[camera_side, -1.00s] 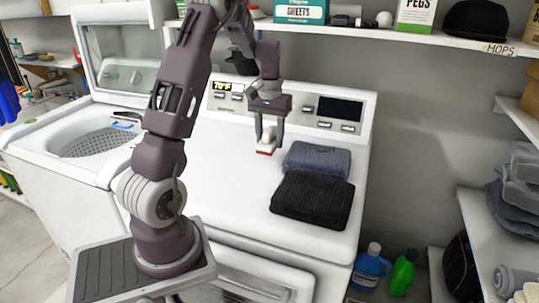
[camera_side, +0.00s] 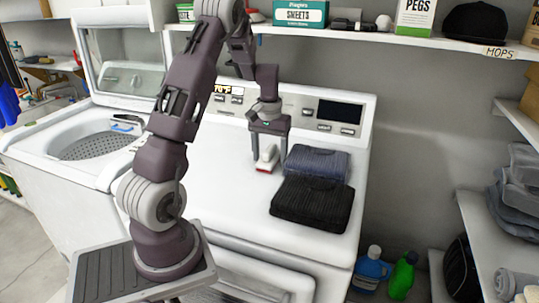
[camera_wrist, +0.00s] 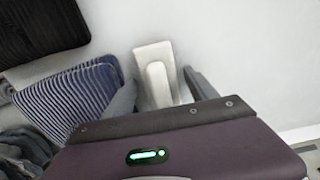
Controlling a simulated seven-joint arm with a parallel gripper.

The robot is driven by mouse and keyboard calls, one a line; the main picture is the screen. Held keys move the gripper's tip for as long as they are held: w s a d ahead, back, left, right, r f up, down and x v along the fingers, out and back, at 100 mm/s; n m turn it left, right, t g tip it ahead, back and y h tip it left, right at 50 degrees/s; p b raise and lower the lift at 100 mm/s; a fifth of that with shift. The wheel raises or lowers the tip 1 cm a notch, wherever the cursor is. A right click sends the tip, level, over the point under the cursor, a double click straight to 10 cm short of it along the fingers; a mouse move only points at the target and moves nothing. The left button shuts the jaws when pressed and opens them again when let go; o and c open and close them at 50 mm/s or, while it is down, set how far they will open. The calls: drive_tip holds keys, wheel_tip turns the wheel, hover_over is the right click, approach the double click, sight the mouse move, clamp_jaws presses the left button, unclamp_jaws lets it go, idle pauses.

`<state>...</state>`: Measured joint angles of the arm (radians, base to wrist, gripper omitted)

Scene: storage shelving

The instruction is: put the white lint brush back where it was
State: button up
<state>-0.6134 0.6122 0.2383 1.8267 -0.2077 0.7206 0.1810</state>
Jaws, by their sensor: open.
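The white lint brush (camera_side: 267,158) has a red lower edge and appears to rest on the white dryer top, left of the folded clothes. My gripper (camera_side: 267,163) is open and low over the dryer top, with its fingers on either side of the brush. In the wrist view the brush (camera_wrist: 157,73) lies between my two grey fingers (camera_wrist: 161,92), with a gap visible at the right finger. Its near end is hidden behind the gripper body. I cannot tell whether the left finger touches it.
A folded blue striped garment (camera_side: 317,161) lies close to the right of my gripper, and a folded black one (camera_side: 312,202) is nearer the front. The dryer's control panel (camera_side: 300,112) rises behind. The dryer top (camera_side: 215,190) is clear to the left and front.

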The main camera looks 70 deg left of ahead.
sight(270, 149)
wheel_tip(270, 149, up, 12)
drive_tip(key=s+d+r+m+t, duration=0.1)
drive_tip(key=d+r+m, duration=0.1)
drive_tip(key=d+r, duration=0.35)
drive_tip(key=s+d+r+m+t, duration=0.1)
drive_tip(key=s+d+r, duration=0.1)
drive_tip(key=d, duration=0.7)
drive_tip(key=s+d+f+m+t, duration=0.1)
drive_tip(key=s+d+m+t, duration=0.2)
drive_tip(key=s+d, duration=1.1)
drive_tip(key=d+m, duration=0.1)
drive_tip(key=m, duration=0.2)
drive_tip(key=shift+s+f+t, duration=0.15)
drive_tip(key=shift+f+t, duration=0.15)
